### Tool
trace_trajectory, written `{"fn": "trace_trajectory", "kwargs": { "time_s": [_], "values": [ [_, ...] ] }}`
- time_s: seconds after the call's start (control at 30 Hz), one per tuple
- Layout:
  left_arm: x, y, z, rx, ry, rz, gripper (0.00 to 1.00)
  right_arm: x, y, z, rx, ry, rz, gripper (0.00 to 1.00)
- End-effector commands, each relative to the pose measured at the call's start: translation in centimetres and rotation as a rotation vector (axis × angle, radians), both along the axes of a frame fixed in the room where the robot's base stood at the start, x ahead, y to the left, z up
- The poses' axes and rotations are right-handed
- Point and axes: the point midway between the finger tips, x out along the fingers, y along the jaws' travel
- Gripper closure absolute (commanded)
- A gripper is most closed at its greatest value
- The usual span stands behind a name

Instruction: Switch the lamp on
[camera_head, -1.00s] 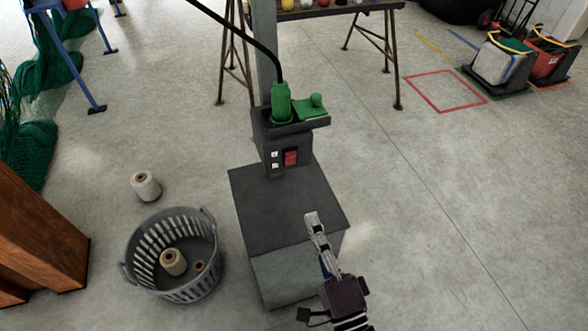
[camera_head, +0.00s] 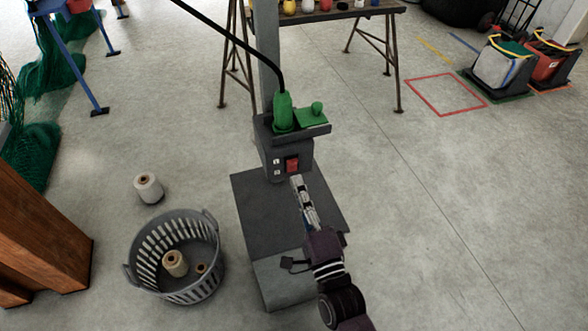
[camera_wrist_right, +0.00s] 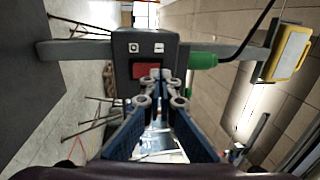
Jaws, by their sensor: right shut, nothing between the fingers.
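A dark switch box (camera_head: 272,160) on a grey post carries a red rocker switch (camera_head: 292,164) beside two small white marked labels. In the right wrist view the red switch (camera_wrist_right: 146,70) is straight ahead, its lower part hidden by my fingertips. My right gripper (camera_head: 297,182) is shut and empty, its tips just below the switch in the head view; it also shows in the right wrist view (camera_wrist_right: 155,76). I cannot tell whether the tips touch the switch. A yellow-framed lamp (camera_wrist_right: 291,54) is at the right of the wrist view. My left gripper is not seen.
A dark-topped block (camera_head: 270,215) stands below the switch box. A green plug-like piece (camera_head: 283,112) with a black cable is on the tray above. A grey basket (camera_head: 178,285) with spools and a loose spool (camera_head: 148,187) are at left.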

Motion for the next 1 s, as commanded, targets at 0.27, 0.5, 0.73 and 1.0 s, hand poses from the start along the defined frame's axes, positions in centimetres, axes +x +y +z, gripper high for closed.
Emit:
{"fn": "trace_trajectory", "kwargs": {
  "time_s": [0.27,0.5,0.73,1.0],
  "values": [
    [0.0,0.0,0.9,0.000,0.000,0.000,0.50,3.0,1.0,0.7,-0.001,0.000,0.000,1.00],
    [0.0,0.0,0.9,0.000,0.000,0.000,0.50,3.3,1.1,0.6,0.000,0.001,0.000,1.00],
    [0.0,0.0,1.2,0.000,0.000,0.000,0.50,3.3,1.1,0.8,-0.002,0.004,-0.001,1.00],
    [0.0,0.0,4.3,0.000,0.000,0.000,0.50,4.0,1.3,1.5,-0.025,0.078,-0.002,1.00]
  ]
}}
